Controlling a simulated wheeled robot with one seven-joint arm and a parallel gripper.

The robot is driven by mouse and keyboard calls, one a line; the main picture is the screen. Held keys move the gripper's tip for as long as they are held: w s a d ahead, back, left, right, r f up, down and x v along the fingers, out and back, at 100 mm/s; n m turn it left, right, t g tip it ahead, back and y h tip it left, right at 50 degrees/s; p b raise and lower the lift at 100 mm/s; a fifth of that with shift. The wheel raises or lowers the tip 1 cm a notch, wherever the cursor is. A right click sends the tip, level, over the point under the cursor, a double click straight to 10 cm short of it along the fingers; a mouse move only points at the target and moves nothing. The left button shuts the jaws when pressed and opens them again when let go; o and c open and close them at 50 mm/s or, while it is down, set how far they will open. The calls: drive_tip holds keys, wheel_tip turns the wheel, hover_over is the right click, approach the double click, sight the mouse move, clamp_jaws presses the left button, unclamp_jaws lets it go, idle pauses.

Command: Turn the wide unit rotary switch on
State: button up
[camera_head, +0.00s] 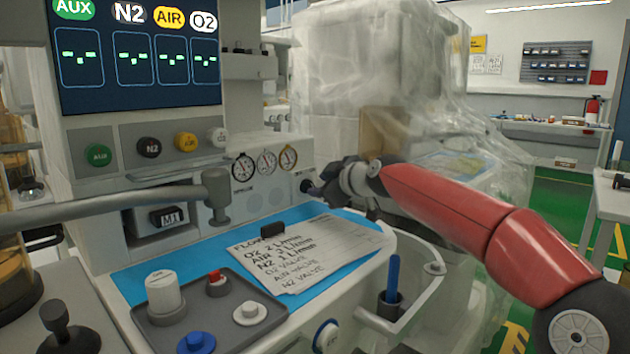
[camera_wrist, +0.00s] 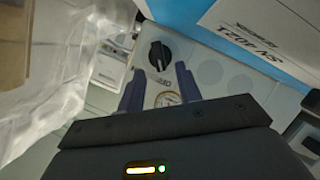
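The rotary switch is a round black knob (camera_wrist: 159,55) on the pale panel of the unit, with a small label that seems to read OFF beside it. In the head view the dark knob (camera_head: 307,186) shows at the right end of the gauge row, partly beside my gripper. My gripper (camera_wrist: 158,82) is open and empty, with its two dark fingers apart. The knob lies just beyond the fingertips in the wrist view, apart from them. In the head view my gripper (camera_head: 330,188) is close to the panel's right end, its fingertips hard to make out.
Round gauges (camera_head: 266,162) sit left of the switch. A handwritten card (camera_head: 300,252) lies on the blue worktop (camera_head: 150,282) below. A grey tray (camera_head: 185,322) holds knobs. A plastic-wrapped unit (camera_head: 400,80) stands close behind my arm. A grey rail (camera_head: 110,212) crosses the left.

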drive_tip(key=shift+p+x, duration=0.3)
drive_tip(key=shift+x, duration=1.1)
drive_tip(key=shift+c, duration=0.2)
clamp_jaws()
